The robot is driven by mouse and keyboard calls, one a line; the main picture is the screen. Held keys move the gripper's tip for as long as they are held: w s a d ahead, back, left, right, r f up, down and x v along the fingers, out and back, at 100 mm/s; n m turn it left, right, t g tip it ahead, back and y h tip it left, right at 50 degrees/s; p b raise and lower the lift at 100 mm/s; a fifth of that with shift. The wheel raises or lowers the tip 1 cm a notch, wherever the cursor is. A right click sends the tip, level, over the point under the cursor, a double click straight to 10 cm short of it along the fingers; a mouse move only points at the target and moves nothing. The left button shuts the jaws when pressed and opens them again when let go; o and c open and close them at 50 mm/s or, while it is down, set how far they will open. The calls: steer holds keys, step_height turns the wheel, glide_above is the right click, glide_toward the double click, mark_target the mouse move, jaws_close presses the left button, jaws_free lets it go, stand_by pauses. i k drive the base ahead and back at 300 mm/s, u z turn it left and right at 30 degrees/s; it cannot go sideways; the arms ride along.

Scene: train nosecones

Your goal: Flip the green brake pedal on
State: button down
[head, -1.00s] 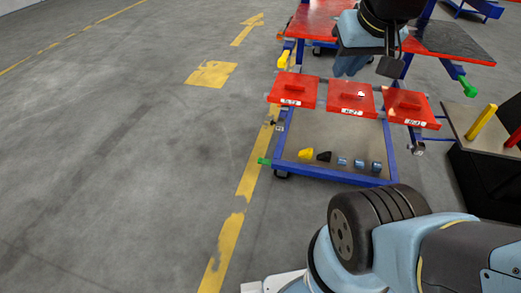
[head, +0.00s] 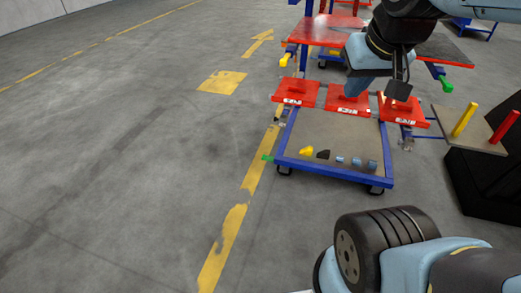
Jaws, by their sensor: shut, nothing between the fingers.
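A small green pedal (head: 267,158) sticks out at the lower left corner of the blue-framed cart (head: 330,174), close to floor level. A second green piece (head: 446,86) juts out at the cart's upper right side. I cannot tell from its look whether the pedal is on or off. My gripper (head: 354,92) is shut and empty, hanging over the middle red panel, well above and to the right of the low green pedal. My arm hides part of the cart's top and back.
Red panels (head: 297,92) cross the cart above a shelf holding a yellow piece (head: 306,151), a black piece and several blue pieces. Yellow (head: 464,119) and red posts stand on a board at right. The floor at left is clear.

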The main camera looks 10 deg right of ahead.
mark_target(265, 157)
steer(key=u, duration=0.5)
steer(key=i, duration=1.85)
steer(key=z, duration=0.65)
steer(key=k, duration=0.9)
steer(key=z, duration=0.15)
steer(key=i, duration=0.65)
